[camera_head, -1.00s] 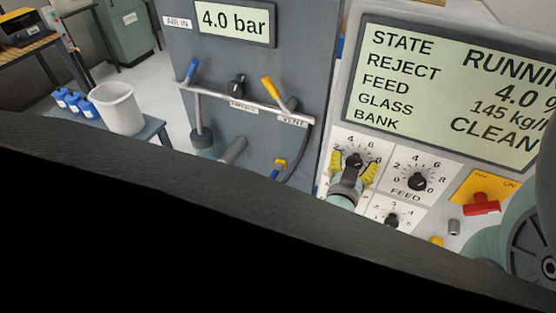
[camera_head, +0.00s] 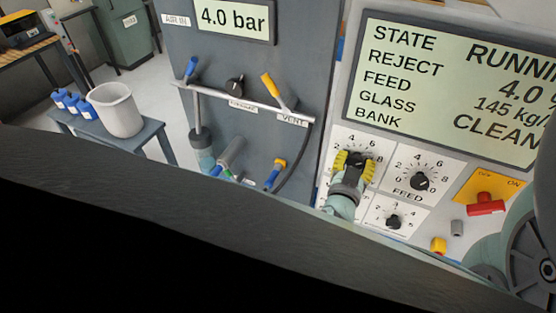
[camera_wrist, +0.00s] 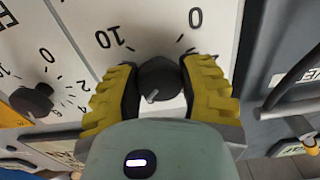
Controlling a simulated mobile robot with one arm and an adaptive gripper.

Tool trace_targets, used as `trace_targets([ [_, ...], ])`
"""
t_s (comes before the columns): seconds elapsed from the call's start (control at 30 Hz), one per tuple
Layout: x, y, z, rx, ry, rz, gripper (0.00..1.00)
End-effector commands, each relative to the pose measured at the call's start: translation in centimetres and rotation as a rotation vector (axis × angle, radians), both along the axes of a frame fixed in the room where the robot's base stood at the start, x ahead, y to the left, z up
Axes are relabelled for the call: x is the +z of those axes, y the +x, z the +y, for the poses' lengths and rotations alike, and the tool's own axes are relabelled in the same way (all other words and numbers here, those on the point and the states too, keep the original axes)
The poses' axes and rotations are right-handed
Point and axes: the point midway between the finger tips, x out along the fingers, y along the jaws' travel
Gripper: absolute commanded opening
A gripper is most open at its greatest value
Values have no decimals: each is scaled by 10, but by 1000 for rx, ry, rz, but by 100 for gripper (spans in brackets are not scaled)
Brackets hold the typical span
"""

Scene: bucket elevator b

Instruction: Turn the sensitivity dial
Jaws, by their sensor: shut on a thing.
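The dial (camera_head: 357,161) is a black knob on a white numbered plate, upper left of the small panel under the large screen. Its name label is hidden behind my gripper. In the wrist view the same black knob (camera_wrist: 159,80) sits between my yellow finger pads, with 0 and 10 printed on the plate beyond it. My gripper (camera_head: 354,166) is at the plate with a finger on each side of the knob, closed on it. The knob's white pointer mark shows in the wrist view, toward the gripper palm.
The FEED dial (camera_head: 419,181) is close on the right, and a smaller dial (camera_head: 393,222) is below. A red switch handle (camera_head: 486,205) is further right. The screen (camera_head: 455,85) hangs above. A pipe with a yellow VENT lever (camera_head: 271,90) is on the left panel.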

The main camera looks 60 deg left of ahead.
Motion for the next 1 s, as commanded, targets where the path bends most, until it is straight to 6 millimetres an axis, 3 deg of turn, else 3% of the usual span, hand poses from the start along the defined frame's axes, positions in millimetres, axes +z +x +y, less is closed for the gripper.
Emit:
trace_targets([
  [0.23,-7,1,-2,-7,79,50,5],
  [1.0,-3,0,0,-1,441,268,5],
])
